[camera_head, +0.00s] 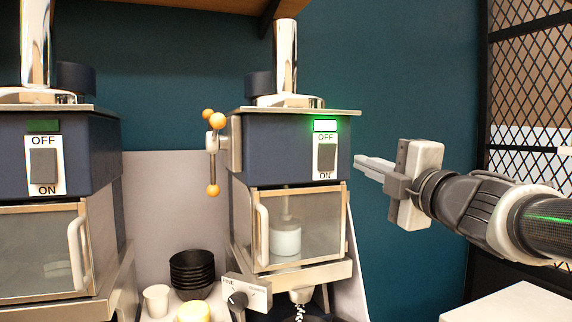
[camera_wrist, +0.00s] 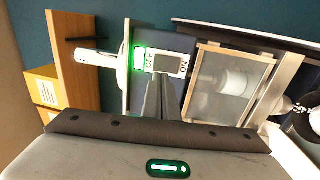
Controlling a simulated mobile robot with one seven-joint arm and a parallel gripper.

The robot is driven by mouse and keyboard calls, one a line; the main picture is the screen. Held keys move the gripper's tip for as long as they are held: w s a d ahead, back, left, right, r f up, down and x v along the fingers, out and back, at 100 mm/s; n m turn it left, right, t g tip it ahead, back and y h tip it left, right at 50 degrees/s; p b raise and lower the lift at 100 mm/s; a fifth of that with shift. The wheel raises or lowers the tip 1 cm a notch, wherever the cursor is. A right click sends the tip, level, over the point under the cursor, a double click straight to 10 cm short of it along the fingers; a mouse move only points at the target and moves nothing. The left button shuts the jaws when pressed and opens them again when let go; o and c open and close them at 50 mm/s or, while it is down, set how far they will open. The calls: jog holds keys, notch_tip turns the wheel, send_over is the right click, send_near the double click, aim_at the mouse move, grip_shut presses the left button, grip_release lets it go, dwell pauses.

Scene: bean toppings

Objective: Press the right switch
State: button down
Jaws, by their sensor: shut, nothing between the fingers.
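The right switch (camera_head: 326,158) is a dark rocker on a white plate marked OFF above and ON below, on the front of the right blue machine (camera_head: 270,150). A green light (camera_head: 325,126) above it is lit. My gripper (camera_head: 360,166) is shut and empty, just right of the machine's front, its fingertips pointing left toward the switch, with a visible gap in the head view. In the wrist view the shut fingers (camera_wrist: 160,85) reach up to just below the switch (camera_wrist: 166,64) and overlap its plate's edge. I cannot tell whether they touch.
The left machine has a similar switch (camera_head: 43,166) with a dark light. An orange-knobbed lever (camera_head: 213,150) stands at the right machine's left side. Below are stacked black bowls (camera_head: 192,270), a dial (camera_head: 238,300) and a spout with pale bits beneath it (camera_head: 299,310).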

aim_at(330, 150)
jog(key=p+x, duration=0.1)
jog(key=x, duration=0.9)
jog(key=shift+w+a, duration=0.1)
jog(key=shift+w, duration=0.1)
jog(key=shift+r, duration=0.1)
jog(key=shift+w+r+p, duration=0.1)
jog(key=shift+r+p, duration=0.35)
jog(key=shift+p, duration=0.7)
jog(key=shift+f+g, duration=0.3)
jog(key=shift+f, duration=0.1)
jog(key=shift+a, duration=0.1)
